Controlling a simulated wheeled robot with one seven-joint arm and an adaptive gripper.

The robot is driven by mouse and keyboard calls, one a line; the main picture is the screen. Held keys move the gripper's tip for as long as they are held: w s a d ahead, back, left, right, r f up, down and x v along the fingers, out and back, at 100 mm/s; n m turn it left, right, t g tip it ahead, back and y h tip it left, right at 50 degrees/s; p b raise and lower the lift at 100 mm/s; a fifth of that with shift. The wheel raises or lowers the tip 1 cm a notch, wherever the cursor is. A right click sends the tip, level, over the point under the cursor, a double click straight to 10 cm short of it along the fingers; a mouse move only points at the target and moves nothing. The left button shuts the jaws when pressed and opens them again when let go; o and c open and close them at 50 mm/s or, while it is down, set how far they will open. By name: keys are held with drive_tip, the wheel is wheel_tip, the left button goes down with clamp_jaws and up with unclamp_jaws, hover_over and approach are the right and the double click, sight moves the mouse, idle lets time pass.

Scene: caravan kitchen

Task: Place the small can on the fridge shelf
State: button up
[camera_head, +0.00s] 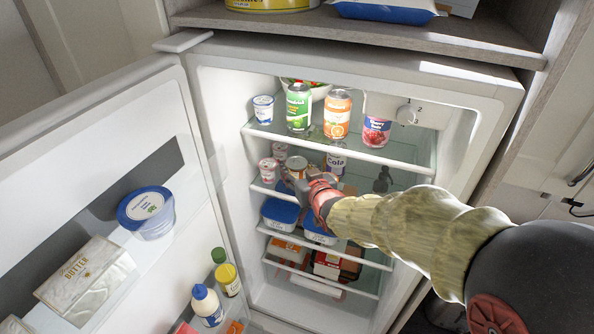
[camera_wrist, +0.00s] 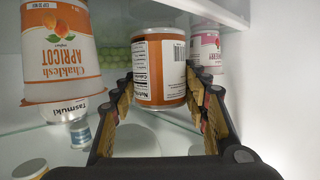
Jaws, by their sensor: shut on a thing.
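The small can (camera_head: 297,166), with a silver top and orange side, is inside the open fridge at the second shelf (camera_head: 345,170). In the wrist view the can (camera_wrist: 160,68) stands upright, showing an orange body and a white nutrition label.
Small yogurt pots (camera_head: 268,169) stand left of the can; an apricot pot (camera_wrist: 60,50) is close in the wrist view. The upper shelf (camera_head: 340,146) holds cans above my gripper. The fridge door (camera_head: 100,150) stands open left.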

drive_tip(key=shift+s+f, duration=0.1)
drive_tip(key=shift+f, duration=0.3)
drive_tip(key=shift+f, duration=0.15)
drive_tip(key=o, duration=1.1)
drive_tip(key=shift+c, duration=0.2)
